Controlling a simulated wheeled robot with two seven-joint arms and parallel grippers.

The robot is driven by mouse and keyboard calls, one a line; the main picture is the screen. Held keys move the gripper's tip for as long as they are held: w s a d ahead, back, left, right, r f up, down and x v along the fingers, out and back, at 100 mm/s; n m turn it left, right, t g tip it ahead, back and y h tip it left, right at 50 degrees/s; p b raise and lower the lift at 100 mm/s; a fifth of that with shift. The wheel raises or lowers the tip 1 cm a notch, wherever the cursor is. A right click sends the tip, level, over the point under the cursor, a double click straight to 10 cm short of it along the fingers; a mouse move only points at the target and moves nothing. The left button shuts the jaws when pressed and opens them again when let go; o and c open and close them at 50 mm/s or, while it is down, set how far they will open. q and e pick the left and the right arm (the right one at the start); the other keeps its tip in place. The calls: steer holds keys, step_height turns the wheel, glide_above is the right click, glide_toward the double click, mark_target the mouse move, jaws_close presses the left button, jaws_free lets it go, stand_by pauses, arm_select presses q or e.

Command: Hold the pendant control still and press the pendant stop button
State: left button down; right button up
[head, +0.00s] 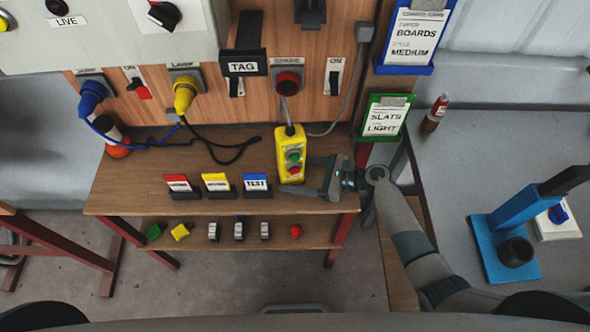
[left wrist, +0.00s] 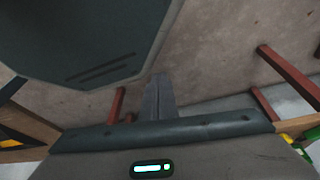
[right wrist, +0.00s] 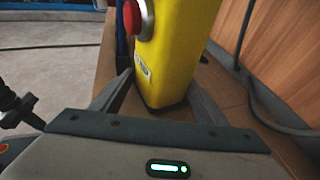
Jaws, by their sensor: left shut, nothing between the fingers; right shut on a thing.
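The yellow pendant control (head: 289,150) hangs upright by its cable over the right part of the wooden bench. It has a green button (head: 293,156) and, below it, a red stop button (head: 294,170). My right gripper (head: 296,188) comes from the right and is shut on the pendant's lower end. In the right wrist view the pendant (right wrist: 175,60) stands between the fingers, with the red button (right wrist: 132,18) facing left. My left gripper (left wrist: 158,98) is shut and empty, pointing at the floor in the left wrist view. It is outside the head view, away from the pendant.
Red, yellow and blue label stands (head: 215,185) sit left of the pendant. The lower shelf (head: 270,238) holds small parts. Plugs and cables (head: 185,95) hang on the back panel. A blue stand (head: 500,235) is on the grey table at right.

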mark_target(295, 170)
arm_select(q)
steer(key=w+d+r+t+h, duration=0.1)
steer(key=w+d+r+t, duration=0.1)
steer(key=w+d+r, duration=0.6)
steer(key=w+d+r+t+h, duration=0.25)
steer(key=w+d+r, duration=0.4)
steer(key=r, duration=0.45)
steer(key=w+d+r+t, duration=0.1)
steer(key=w+d+r, duration=0.1)
steer(key=r, duration=0.7)
steer(key=w+d+r+n+t+h, duration=0.1)
steer(key=w+d+r+t, duration=0.1)
steer(key=r, duration=0.7)
steer(key=w+d+r+t+h, duration=0.1)
steer(key=w+d+r, duration=0.1)
steer(key=r, duration=0.8)
steer(key=shift+d+n+t, duration=0.35)
steer(key=shift+d+n, duration=0.05)
steer(key=shift+d, duration=0.35)
steer(key=shift+w+h, duration=0.1)
steer(key=shift+h, duration=0.15)
steer(key=w+a, duration=0.2)
steer(key=w, duration=0.6)
steer(key=shift+w, duration=0.2)
